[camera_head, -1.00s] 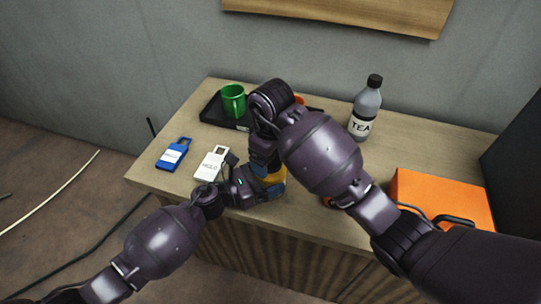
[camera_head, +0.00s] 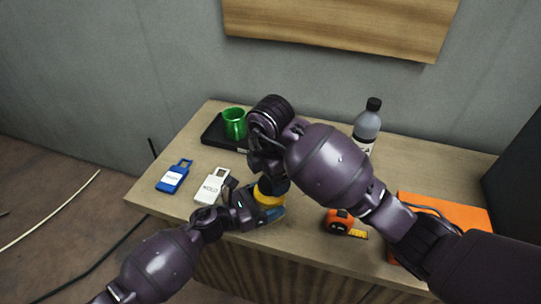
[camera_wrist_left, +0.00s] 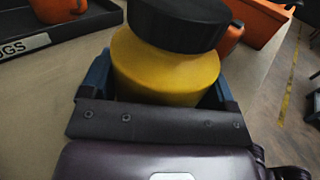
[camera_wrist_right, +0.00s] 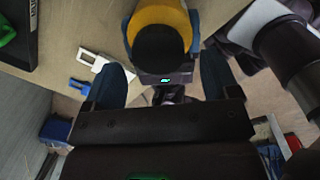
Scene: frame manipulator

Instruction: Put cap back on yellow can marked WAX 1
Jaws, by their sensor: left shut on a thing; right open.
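The yellow can (camera_head: 268,197) stands near the front edge of the wooden cabinet top, mostly hidden by my grippers. My left gripper (camera_head: 262,212) is shut around the can's body. In the left wrist view, the can (camera_wrist_left: 165,72) has a black cap (camera_wrist_left: 178,22) on its top; the cap looks a little off-centre or tilted, and I cannot tell if it is seated. My right gripper (camera_wrist_right: 163,78) is open above the can, its blue fingers apart on either side, with the cap (camera_wrist_right: 160,47) in view between and beyond them. The can's marking is hidden.
A white tag marked HOLD (camera_head: 212,187) and a blue tag (camera_head: 174,176) lie left of the can. A tape measure (camera_head: 338,221), orange box (camera_head: 465,217) and TEA bottle (camera_head: 367,128) are to the right.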

